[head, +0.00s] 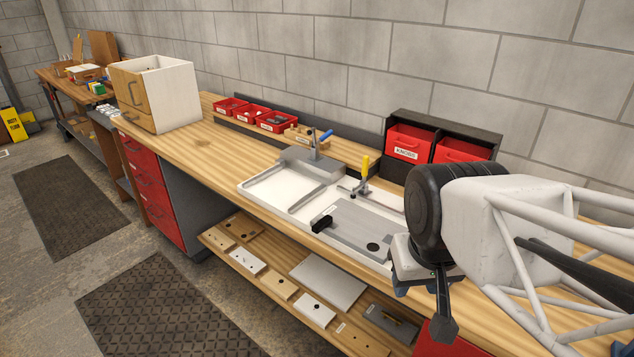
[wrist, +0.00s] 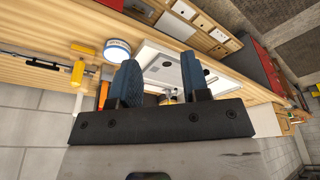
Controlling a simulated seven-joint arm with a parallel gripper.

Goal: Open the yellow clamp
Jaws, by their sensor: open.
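The yellow clamp (head: 365,166) stands at the back edge of the white tray (head: 261,190) on the bench, its yellow handle pointing up. A grey plate (head: 358,226) with a black knob lies in the tray in front of it. My gripper (head: 425,284) is in front and to the right of the clamp, apart from it, and partly hidden behind my arm. In the wrist view my gripper (wrist: 160,78) has its two blue fingers spread with nothing held. A small yellowish part shows beyond the fingers; I cannot tell whether it is the clamp.
A blue-handled clamp (head: 325,137) stands left of the yellow one. Red bins in a black rack (head: 444,121) stand behind, near my arm. A wooden cabinet (head: 157,92) is far left. The bench between cabinet and tray is clear. A lower shelf (head: 262,258) holds several boards.

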